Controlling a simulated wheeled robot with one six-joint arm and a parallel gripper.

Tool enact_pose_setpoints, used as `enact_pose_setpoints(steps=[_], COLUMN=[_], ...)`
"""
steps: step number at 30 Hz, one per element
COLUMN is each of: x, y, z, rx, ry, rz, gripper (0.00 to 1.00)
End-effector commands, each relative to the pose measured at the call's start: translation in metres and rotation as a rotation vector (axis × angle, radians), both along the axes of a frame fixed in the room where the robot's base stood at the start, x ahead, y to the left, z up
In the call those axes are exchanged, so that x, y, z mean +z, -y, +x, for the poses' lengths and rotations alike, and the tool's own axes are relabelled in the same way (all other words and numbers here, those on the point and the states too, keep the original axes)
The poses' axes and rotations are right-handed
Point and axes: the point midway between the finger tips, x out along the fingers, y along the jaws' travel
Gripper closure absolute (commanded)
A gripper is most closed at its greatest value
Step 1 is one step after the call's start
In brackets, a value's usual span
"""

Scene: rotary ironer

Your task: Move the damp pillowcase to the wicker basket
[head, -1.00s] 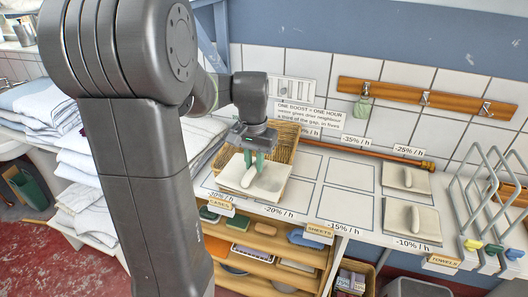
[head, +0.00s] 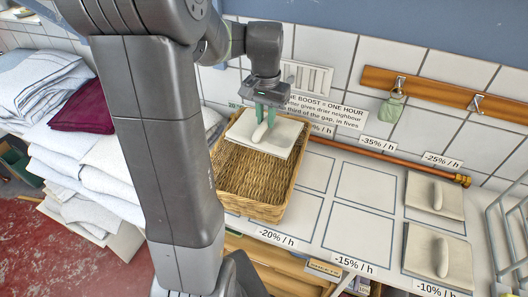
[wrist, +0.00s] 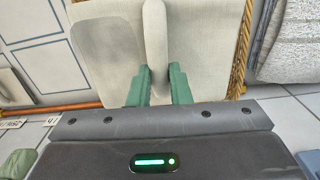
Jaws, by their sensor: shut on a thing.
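My gripper (head: 267,118) is shut on the upright ridge of a cream folded pillowcase (head: 288,140). The pillowcase is roughly level over the back part of the wicker basket (head: 238,190), and hides that part. I cannot tell whether it touches the basket. The front of the basket's inside shows empty. In the wrist view the green fingers (wrist: 158,85) stand on both sides of the ridge, and the pillowcase (wrist: 200,45) covers most of the basket, whose rim (wrist: 241,50) shows at the right.
Two similar cream pieces (head: 434,195) (head: 437,255) lie on marked squares of the counter at right. The squares between them and the basket are bare. A copper pipe (head: 390,158) runs along the wall. Folded linens (head: 90,150) are stacked at left. A wire rack (head: 512,235) stands far right.

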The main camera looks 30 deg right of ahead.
Motion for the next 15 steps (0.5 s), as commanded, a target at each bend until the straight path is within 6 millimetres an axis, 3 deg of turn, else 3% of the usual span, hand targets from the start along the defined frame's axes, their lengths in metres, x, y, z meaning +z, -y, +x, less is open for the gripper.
enact_pose_setpoints(steps=[5, 15], x=[-0.008, -0.047], y=[0.000, 0.000], z=[0.000, 0.000], rx=[0.000, 0.000], ry=[0.000, 0.000], rz=[0.000, 0.000], gripper=[1.00, 1.00])
